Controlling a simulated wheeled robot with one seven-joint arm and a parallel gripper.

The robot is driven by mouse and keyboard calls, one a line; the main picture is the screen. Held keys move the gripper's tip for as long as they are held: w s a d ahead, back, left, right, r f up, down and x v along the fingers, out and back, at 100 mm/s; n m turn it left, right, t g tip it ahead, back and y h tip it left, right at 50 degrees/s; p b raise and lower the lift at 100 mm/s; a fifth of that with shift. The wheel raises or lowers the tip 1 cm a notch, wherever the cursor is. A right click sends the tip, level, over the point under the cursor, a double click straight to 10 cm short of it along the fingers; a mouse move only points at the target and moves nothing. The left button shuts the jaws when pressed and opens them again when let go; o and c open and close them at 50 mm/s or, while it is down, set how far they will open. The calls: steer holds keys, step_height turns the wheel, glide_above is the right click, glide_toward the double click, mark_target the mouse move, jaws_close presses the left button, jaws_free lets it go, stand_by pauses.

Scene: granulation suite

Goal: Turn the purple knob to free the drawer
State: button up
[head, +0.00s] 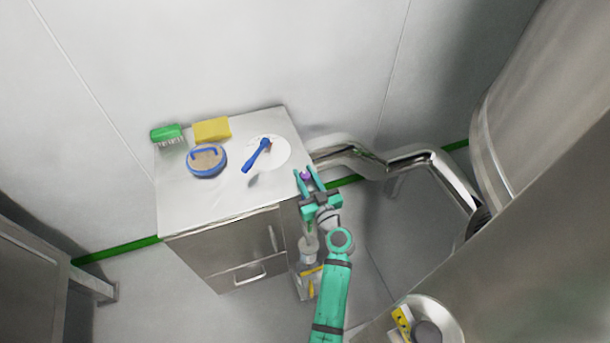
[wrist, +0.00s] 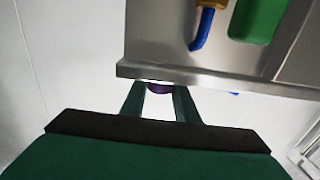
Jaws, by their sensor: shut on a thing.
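The purple knob (head: 305,174) shows at the right side of the steel cabinet, between the fingertips of my gripper (head: 304,178). In the wrist view the purple knob (wrist: 159,88) is mostly hidden under a steel edge, with the two green fingers (wrist: 160,100) on either side of it. My gripper is shut on the knob. The drawer (head: 235,278) is low in the cabinet front, with a bar handle (head: 250,274); it looks closed. How far the knob is turned cannot be told.
On the cabinet top (head: 190,215) lie a green brush (head: 167,133), a yellow sponge (head: 211,130), a blue-rimmed round item (head: 206,161) and a blue-handled tool (head: 256,155) on a white disc. A bent steel pipe (head: 425,160) runs close right of my gripper.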

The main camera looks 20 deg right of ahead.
steer(key=shift+n+y, duration=0.6)
steer(key=shift+y, duration=0.3)
steer(key=o, duration=1.1)
steer(key=s, duration=0.3)
steer(key=s+d, duration=0.1)
steer(key=s, duration=0.3)
steer(key=s+d, duration=0.1)
steer(key=s, duration=0.2)
steer(key=shift+s+d, duration=0.1)
steer(key=shift+s, duration=0.25)
